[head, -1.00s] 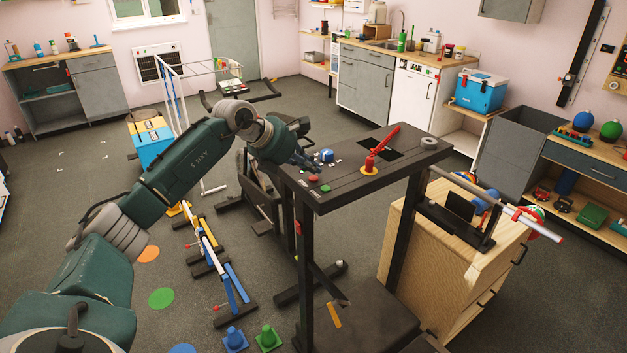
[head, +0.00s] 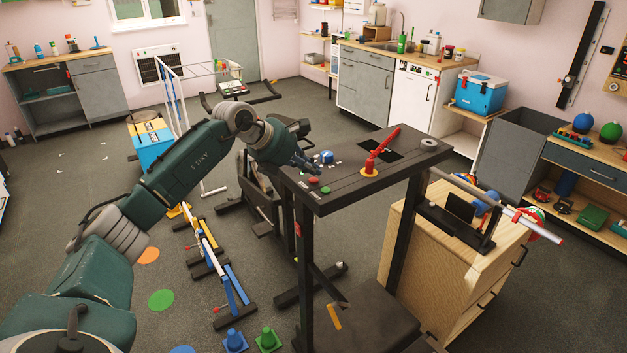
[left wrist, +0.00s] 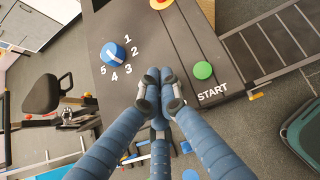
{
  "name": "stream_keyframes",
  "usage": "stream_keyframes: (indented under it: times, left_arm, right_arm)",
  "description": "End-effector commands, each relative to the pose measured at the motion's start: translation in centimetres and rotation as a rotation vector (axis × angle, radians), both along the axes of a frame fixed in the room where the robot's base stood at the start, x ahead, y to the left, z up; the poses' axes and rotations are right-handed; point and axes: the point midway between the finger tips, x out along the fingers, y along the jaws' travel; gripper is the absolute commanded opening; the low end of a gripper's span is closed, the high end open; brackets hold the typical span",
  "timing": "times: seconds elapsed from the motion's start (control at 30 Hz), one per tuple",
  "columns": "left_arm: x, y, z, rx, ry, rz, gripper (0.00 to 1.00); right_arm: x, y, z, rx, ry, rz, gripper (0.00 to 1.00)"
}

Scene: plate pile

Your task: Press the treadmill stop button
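The treadmill console (head: 345,190) is a dark slanted panel on two posts. A red button (head: 313,180) sits near its left front edge, next to a green button (head: 325,190). In the left wrist view the green button (left wrist: 202,70) is labelled START; the red button is not visible there, and my fingers cover the panel beside START. My left gripper (head: 314,168) is just above the red button in the head view; I cannot tell whether it touches. Its fingertips (left wrist: 161,75) are drawn together with nothing between them. My right gripper is not in view.
A wooden cabinet (head: 445,250) stands right of the treadmill. An exercise bike and low hurdles (head: 210,245) stand to the left.

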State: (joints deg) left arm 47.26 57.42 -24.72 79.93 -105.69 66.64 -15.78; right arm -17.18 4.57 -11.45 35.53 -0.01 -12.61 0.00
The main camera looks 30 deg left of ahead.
Motion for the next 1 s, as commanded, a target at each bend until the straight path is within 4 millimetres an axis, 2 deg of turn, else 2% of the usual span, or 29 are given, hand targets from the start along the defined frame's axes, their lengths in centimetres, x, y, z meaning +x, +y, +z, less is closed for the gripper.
stream_keyframes:
  times: [0.37, 1.0]
  left_arm:
    - [0.0, 0.0, -0.9, 0.0, 0.0, 0.0, 0.0]
    - [0.0, 0.0, -1.2, 0.0, 0.0, 0.0, 0.0]
  right_arm:
    - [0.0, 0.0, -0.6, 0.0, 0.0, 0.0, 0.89]
    - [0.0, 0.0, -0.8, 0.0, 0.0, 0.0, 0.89]
